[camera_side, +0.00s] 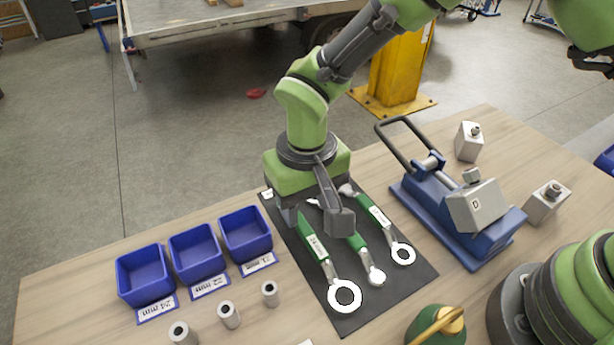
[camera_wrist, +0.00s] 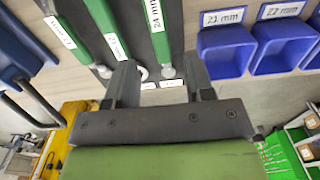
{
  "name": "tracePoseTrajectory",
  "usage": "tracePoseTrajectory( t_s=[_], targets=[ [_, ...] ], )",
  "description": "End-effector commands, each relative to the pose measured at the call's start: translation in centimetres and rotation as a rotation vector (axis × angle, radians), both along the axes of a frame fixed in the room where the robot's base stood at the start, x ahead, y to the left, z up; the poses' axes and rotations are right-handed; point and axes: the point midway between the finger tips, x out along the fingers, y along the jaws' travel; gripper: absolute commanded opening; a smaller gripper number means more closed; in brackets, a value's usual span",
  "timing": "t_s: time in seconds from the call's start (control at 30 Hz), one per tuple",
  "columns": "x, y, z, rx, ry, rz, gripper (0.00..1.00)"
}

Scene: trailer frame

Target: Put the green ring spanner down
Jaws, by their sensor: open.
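Three ring spanners with green handles lie side by side on a black mat (camera_side: 401,290). The left one, marked 24 mm (camera_side: 313,240), has the largest ring. The middle spanner (camera_side: 357,243) and the right spanner (camera_side: 380,216) have smaller heads. My gripper (camera_side: 316,224) is over the far end of the mat, its fingers apart, partly hiding the spanners. In the wrist view my gripper (camera_wrist: 160,64) is open with nothing held; the far ends of the 24 mm spanner (camera_wrist: 158,28) and middle spanner (camera_wrist: 114,40) show near the fingertips. Fingertip height is unclear.
Three blue bins with size labels stand left of the mat, the nearest to it being the 21 mm bin (camera_side: 245,234). Several grey cylinders (camera_side: 228,315) stand in front. A blue fixture with a handle (camera_side: 462,222) is close on the right, with metal blocks (camera_side: 468,142) beyond.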

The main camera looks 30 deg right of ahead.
Motion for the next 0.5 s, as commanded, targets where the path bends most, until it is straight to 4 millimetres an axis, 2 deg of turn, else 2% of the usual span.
tracePoseTrajectory(
  t_s=[0.03,0.2,0.33,0.5],
  targets=[
    [0.1,0.1,1.3,0.003,-0.005,0.0,0.49],
    [0.1,0.0,4.1,0.002,-0.003,0.0,0.49],
    [0.1,0.0,5.1,0.0,-0.001,0.002,0.49],
    [0.0,0.0,5.5,-0.001,0.0,0.001,0.49]
  ],
)
